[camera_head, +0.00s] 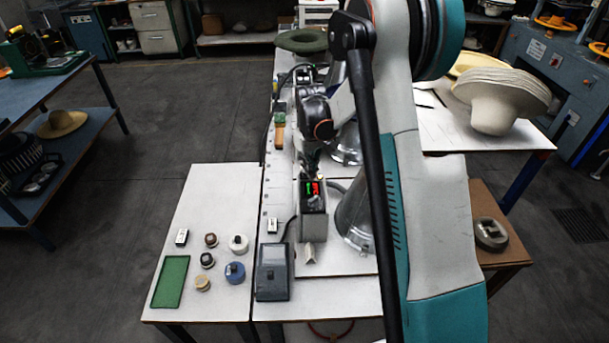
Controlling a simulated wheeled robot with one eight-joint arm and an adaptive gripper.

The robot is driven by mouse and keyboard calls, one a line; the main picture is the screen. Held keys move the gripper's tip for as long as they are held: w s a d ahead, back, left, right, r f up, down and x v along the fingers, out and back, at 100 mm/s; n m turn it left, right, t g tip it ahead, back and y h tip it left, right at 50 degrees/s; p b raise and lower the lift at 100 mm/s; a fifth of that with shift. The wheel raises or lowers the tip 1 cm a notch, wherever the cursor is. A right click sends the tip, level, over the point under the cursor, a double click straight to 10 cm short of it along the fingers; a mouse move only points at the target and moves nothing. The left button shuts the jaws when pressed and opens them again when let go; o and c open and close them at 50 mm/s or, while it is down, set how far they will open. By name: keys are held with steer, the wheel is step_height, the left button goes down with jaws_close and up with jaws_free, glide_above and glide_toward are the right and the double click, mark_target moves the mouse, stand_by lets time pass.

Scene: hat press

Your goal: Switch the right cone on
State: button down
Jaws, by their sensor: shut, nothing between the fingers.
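A metal cone (354,224) stands just right of the box, partly hidden by my arm. Another metal cone (345,148) is farther back, mostly hidden. The pictures do not make clear which cone is the right one.
A dark grey device (273,272) with a cable sits left of the box. A green mat (171,282) and several small round items lie on the left white table (205,190). A green hat (301,41) is at the back; pale stacked hats (500,95) are at right.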

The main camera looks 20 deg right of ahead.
steer(key=shift+r+p, duration=1.5)
steer(key=shift+r, duration=1.9)
steer(key=shift+s+a+r, duration=0.1)
steer(key=shift+r, duration=0.1)
steer(key=s+a+r+t+b, duration=0.2)
steer(key=s+a+r+b, duration=0.15)
steer(key=s+r, duration=0.2)
steer(key=s+a+r+t+b, duration=0.1)
steer(key=s+a+r+b, duration=0.3)
steer(key=s, duration=0.3)
steer(key=s+a+f+t+b, duration=0.2)
steer(key=s, duration=0.6)
steer(key=s+a+f+m+t+b, duration=0.1)
steer(key=s+a+f+t+b, duration=0.1)
steer(key=s, duration=0.6)
steer(key=shift+s+a+b, duration=0.2)
steer(key=shift+a+b, duration=0.25)
steer(key=shift+a, duration=0.35)
